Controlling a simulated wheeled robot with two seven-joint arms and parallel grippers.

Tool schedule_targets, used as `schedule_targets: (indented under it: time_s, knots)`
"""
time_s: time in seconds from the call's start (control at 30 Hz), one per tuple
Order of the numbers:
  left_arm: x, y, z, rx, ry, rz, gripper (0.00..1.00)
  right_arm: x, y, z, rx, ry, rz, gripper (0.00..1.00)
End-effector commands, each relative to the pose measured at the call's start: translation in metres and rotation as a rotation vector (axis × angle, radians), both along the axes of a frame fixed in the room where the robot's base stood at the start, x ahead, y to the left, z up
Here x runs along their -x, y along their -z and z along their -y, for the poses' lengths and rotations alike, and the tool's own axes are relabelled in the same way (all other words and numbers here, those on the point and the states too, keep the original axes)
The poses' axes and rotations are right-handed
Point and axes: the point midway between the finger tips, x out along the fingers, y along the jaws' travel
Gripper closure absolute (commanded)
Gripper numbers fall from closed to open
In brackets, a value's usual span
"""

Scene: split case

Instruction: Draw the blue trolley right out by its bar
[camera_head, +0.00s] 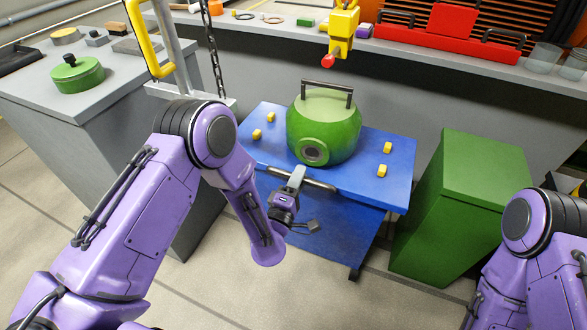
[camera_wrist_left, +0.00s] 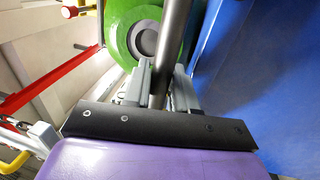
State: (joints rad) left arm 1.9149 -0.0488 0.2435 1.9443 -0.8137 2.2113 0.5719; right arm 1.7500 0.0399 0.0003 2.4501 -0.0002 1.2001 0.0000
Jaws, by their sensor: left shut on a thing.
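The blue trolley (camera_head: 374,178) stands in front of the grey bench, with a dark metal bar (camera_head: 318,184) along its near edge. My left gripper (camera_head: 297,175) is shut on the bar, left of its middle. In the left wrist view the bar (camera_wrist_left: 172,50) runs between the fingers (camera_wrist_left: 160,82), and the trolley's blue side (camera_wrist_left: 255,70) fills the right. A green rounded case (camera_head: 325,129) with a dark handle and a round port sits on the trolley top; it also shows in the left wrist view (camera_wrist_left: 122,25). My right gripper is out of view.
Yellow blocks (camera_head: 387,147) stand on the trolley top around the case. A green cabinet (camera_head: 465,200) stands close to the trolley's right, a grey counter (camera_head: 130,110) to its left. The floor (camera_head: 330,290) in front is clear.

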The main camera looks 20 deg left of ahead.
Motion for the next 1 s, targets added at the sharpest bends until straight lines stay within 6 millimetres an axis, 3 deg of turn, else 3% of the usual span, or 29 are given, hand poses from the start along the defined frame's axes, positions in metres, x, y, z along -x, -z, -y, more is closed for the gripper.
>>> schedule_targets:
  time_s: [0.13,0.17,0.2,0.57,0.83,1.0]
  knots:
    - [-0.007,-0.005,0.0,0.0,-0.004,0.018,1.0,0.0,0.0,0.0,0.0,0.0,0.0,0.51]
    - [-0.007,-0.005,0.0,0.0,-0.004,0.019,0.64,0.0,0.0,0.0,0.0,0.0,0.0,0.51]
    - [-0.007,-0.006,0.001,0.001,-0.003,0.019,0.57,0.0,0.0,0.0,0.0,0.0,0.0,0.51]
    - [0.003,-0.002,-0.002,-0.001,-0.005,0.015,0.57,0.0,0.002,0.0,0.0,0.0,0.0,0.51]
    - [0.065,0.013,-0.006,-0.004,0.005,0.015,0.57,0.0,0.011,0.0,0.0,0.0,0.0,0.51]
    - [0.089,0.017,-0.009,-0.003,0.002,0.016,0.57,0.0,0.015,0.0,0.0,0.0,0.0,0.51]
